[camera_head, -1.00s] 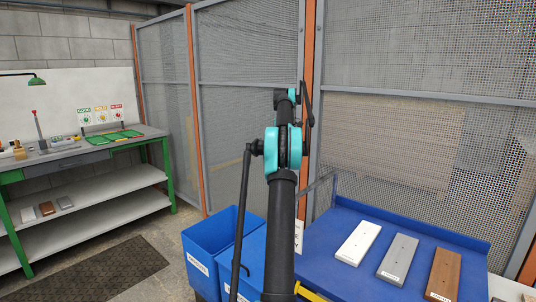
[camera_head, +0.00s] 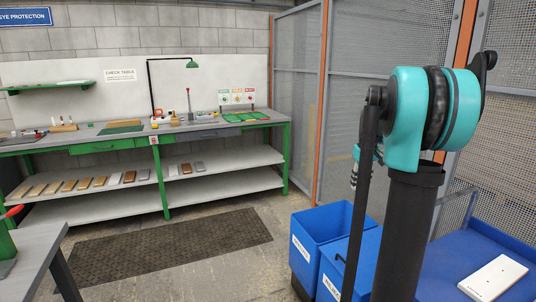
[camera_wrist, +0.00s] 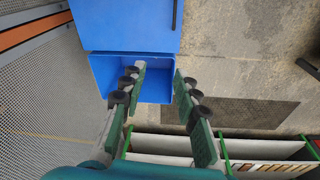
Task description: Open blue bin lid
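Two blue bins stand on the floor at lower right in the head view. The left one (camera_head: 322,222) is open at the top. The right one (camera_head: 334,278) is partly hidden by my arm, and a dark handle shows near its top. In the wrist view, a flat blue lid (camera_wrist: 120,28) with a black handle lies shut at the top, beside the open bin (camera_wrist: 103,70). My gripper (camera_wrist: 160,72) is open and empty, its fingers over the open bin in the picture, apart from the lid and handle. Its height above them is unclear.
A blue table (camera_head: 450,270) with a white board (camera_head: 495,278) is at right. A mesh fence (camera_head: 297,90) stands behind the bins. A green-framed workbench (camera_head: 75,142) lines the back wall. A dark mat (camera_head: 170,245) lies on open floor. A grey table corner (camera_head: 35,245) is at lower left.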

